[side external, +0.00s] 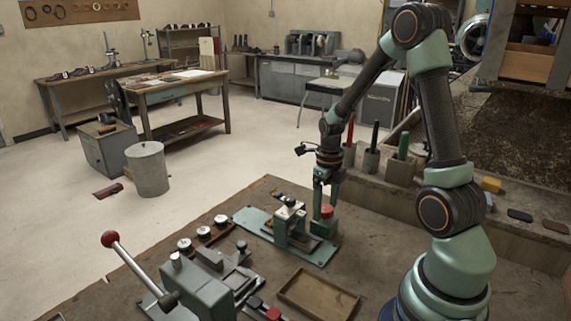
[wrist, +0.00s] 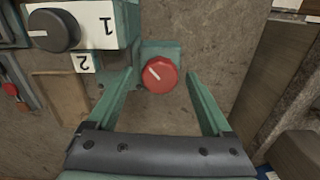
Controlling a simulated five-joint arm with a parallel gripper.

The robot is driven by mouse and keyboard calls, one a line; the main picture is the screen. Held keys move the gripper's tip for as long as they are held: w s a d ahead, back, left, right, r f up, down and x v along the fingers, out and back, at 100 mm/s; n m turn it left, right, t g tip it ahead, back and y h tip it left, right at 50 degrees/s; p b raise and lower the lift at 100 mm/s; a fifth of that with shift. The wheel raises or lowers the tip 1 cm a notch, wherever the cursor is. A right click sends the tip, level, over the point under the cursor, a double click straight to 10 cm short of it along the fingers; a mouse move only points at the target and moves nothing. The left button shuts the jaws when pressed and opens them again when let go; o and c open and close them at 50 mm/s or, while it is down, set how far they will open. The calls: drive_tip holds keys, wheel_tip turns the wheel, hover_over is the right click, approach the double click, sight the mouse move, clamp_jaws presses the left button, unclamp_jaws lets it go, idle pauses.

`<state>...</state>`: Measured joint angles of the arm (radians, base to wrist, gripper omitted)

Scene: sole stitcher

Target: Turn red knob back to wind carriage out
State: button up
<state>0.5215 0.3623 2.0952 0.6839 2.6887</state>
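The red knob (wrist: 161,74) has a white line mark and sits on a small green block (wrist: 160,48) in the wrist view. In the side view the red knob (side external: 327,211) shows at the right end of the green fixture (side external: 292,232), which carries the carriage. My gripper (wrist: 155,85) is open, with one finger on each side of the knob and a visible gap to each. In the side view my gripper (side external: 326,200) points down at the knob. A black knob (wrist: 53,31) on a plate marked 1 lies to the left, with a label 2 below it.
A shallow wooden tray (side external: 318,295) lies on the bench in front of the fixture. Holders with coloured handles (side external: 375,145) and a yellow block (side external: 491,185) stand behind my arm.

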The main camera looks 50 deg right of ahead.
clamp_jaws()
